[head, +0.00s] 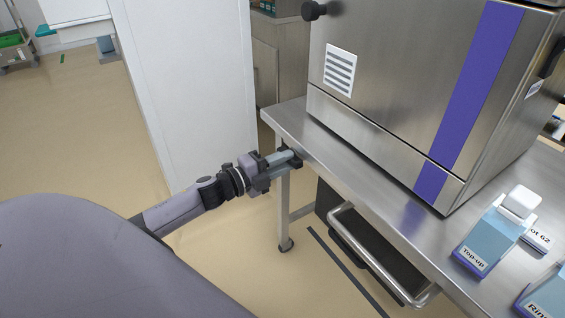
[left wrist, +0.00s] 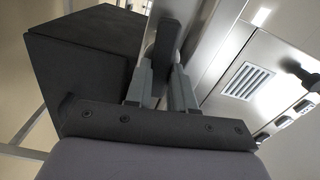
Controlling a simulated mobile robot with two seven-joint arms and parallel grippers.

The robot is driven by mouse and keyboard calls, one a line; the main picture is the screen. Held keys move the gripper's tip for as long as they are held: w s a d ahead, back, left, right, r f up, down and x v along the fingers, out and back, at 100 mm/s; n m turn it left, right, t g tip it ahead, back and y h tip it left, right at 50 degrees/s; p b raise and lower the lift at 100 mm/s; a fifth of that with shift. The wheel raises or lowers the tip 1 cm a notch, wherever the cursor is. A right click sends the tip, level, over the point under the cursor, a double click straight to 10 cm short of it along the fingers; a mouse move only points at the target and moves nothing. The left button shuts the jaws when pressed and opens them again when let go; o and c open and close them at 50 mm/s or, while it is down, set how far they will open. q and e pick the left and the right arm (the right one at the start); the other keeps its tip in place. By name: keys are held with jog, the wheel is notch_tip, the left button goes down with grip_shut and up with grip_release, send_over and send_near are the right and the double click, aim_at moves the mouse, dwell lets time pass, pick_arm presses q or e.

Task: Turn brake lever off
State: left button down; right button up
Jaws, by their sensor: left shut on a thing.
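The brake lever is a small dark handle (left wrist: 166,42) at the table's edge in the left wrist view. My left gripper (head: 286,158) reaches in from the left to the near left corner of the steel table (head: 283,118). In the left wrist view its two grey fingers (left wrist: 161,88) stand on either side of the dark lever and are shut on it. In the head view the fingers hide most of the lever. My right gripper is not in view.
A steel machine (head: 400,85) with a purple stripe stands on the table. A blue-and-white carton marked Top-up (head: 488,240) stands at the right. Below the table edge is a bent metal rail (head: 375,262). A white partition (head: 190,80) stands behind my left arm.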

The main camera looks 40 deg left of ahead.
pick_arm(q)
jog(key=shift+f+m, duration=0.1)
jog(key=shift+m, duration=0.6)
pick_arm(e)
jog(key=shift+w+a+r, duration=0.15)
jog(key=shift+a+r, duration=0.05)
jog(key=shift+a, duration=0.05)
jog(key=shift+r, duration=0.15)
pick_arm(q)
jog(key=c, duration=1)
grip_release()
jog(key=shift+o, duration=0.2)
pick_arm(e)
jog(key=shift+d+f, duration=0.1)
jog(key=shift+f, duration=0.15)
pick_arm(q)
jog(key=v, duration=0.7)
jog(key=shift+p, duration=0.45)
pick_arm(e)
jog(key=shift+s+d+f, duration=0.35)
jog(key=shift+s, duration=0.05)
